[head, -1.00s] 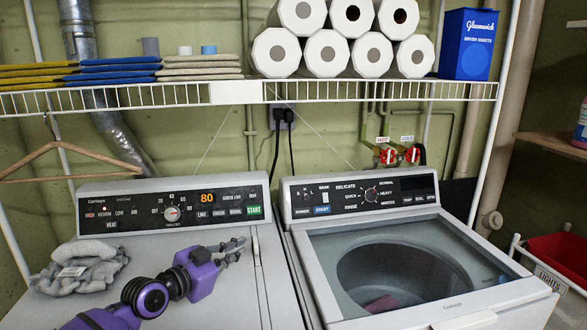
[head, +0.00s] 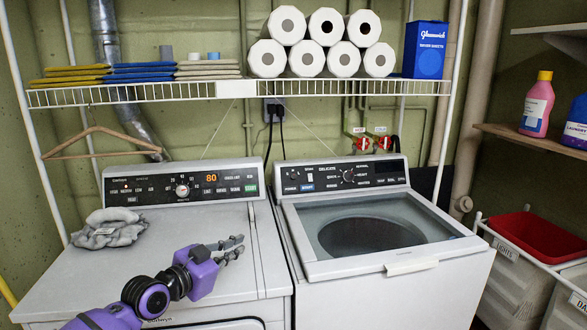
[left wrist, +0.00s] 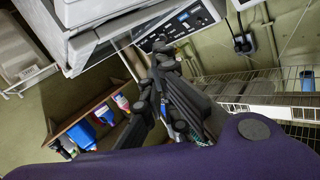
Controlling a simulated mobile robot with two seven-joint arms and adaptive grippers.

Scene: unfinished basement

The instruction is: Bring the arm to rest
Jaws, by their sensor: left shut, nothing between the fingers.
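My left gripper (head: 231,247) is shut and empty, above the right part of the white dryer's top (head: 75,265). My purple left arm comes in from the lower left. In the left wrist view the dark fingers (left wrist: 160,60) are together, with nothing seen between them. A grey crumpled cloth (head: 108,230) lies at the back left of the dryer top, apart from the gripper. My right gripper is in neither view.
A washer (head: 430,255) with a see-through lid stands right of the dryer. A wire shelf (head: 235,92) above holds paper rolls, folded cloths and a blue box (head: 424,50). A wooden hanger (head: 100,135) hangs at left. Laundry bins (head: 515,270) stand at right.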

